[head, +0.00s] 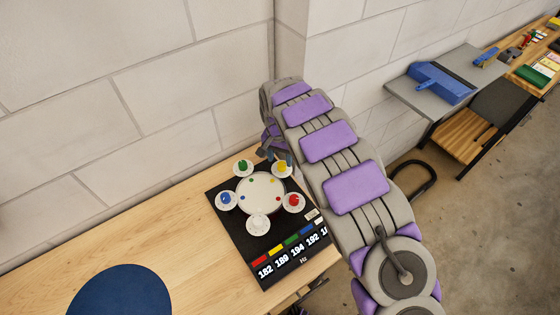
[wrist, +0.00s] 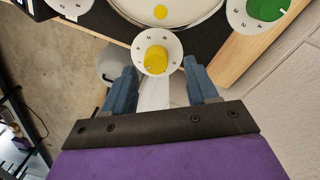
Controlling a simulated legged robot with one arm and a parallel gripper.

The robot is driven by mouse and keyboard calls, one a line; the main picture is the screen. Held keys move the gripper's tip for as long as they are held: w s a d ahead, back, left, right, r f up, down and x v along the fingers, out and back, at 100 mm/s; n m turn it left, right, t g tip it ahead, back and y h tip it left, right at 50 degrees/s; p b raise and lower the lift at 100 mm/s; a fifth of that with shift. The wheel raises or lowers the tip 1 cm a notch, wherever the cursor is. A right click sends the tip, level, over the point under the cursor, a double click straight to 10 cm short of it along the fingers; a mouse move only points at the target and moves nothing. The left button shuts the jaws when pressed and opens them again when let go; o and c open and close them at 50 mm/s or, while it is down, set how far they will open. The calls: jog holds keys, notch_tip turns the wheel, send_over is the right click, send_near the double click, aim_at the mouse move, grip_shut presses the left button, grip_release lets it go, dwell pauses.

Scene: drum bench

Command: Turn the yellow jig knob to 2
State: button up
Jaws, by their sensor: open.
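The yellow knob (wrist: 157,59) sits on a round white dial (wrist: 141,48) with small dark marks around it. In the wrist view it lies between and just beyond the fingertips of my gripper (wrist: 160,71). The two blue-grey fingers are spread apart, one on each side, with no visible contact with the knob. I cannot read clearly which mark the knob points to. In the head view the yellow knob (head: 283,167) is at the far right of the black jig board (head: 228,231), partly covered by my gripper (head: 277,156).
A green knob (wrist: 266,9) is on the right in the wrist view. Red (head: 294,200), blue (head: 226,198) and white (head: 258,223) knobs ring the white drum disc (head: 262,198). The block wall (head: 130,90) stands close behind. A dark blue disc (head: 120,292) lies on the wooden bench (head: 60,260).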

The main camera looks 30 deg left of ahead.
aim_at(282, 166)
jog(key=shift+d+f, duration=0.2)
jog(key=shift+f, duration=0.35)
jog(key=shift+d+f, duration=0.2)
jog(key=shift+f, duration=0.35)
jog(key=shift+a, duration=0.15)
jog(key=shift+c, duration=0.2)
jog(key=shift+f, duration=0.1)
jog(key=c, duration=1)
